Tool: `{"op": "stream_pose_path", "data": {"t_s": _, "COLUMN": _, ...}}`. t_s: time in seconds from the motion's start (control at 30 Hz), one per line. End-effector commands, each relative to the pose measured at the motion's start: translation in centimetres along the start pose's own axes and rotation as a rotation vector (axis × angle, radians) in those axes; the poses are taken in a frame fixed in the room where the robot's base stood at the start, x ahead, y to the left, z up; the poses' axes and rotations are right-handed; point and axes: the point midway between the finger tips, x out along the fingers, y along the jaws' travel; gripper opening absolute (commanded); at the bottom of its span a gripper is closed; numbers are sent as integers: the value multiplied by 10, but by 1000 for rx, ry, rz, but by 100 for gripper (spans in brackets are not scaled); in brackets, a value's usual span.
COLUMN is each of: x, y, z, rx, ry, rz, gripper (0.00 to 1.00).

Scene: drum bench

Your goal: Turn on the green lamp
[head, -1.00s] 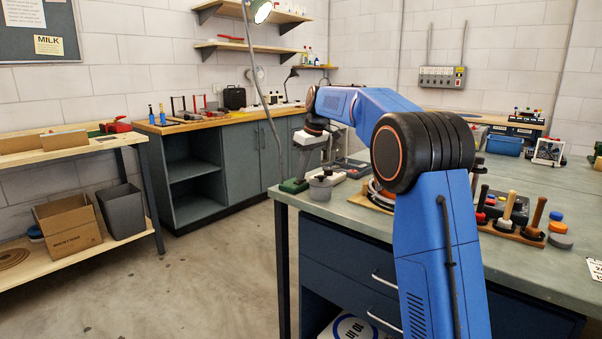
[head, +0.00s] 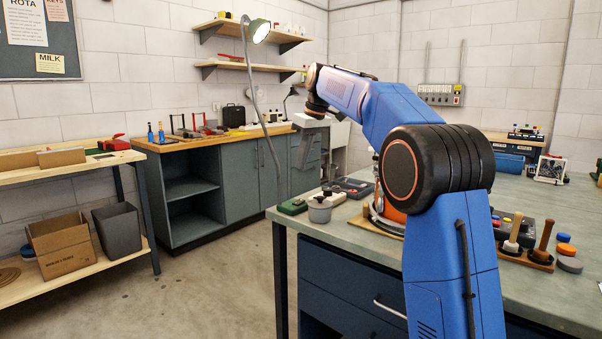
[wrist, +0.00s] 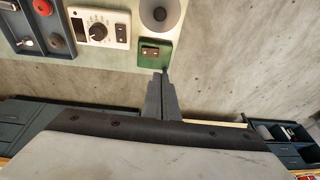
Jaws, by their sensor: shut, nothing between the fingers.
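The green lamp (head: 259,31) stands on a tall bent grey stem beyond the corner of the near bench. The inside of its shade looks bright, as if lit. A small green switch box (head: 293,206) sits at the bench's left corner; in the wrist view the green box (wrist: 154,53) carries a dark rocker with two small reddish marks. My gripper (head: 301,163) is shut and empty, raised above the bench corner. In the wrist view its fingertips (wrist: 165,76) appear just below the box's edge; they look apart from it in the head view.
A grey round knob-like thing (head: 319,209) stands beside the green box. A white box with a dial (wrist: 100,29) and a dark tray of buttons (wrist: 40,25) lie close by. Wooden-handled tools (head: 540,245) stand on the bench's right. Open floor lies left of the bench.

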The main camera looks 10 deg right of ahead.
Motion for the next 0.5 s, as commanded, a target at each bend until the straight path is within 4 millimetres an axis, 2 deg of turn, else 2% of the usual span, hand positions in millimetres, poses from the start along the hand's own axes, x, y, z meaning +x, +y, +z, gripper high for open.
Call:
{"op": "stream_pose_path", "data": {"t_s": 0.2, "x": -14, "y": -3, "z": 0, "rx": 1, "ry": 0, "rz": 0, "gripper": 0}}
{"op": "stream_pose_path", "data": {"t_s": 0.5, "x": -15, "y": -4, "z": 0, "rx": 1, "ry": 0, "rz": 0, "gripper": 0}}
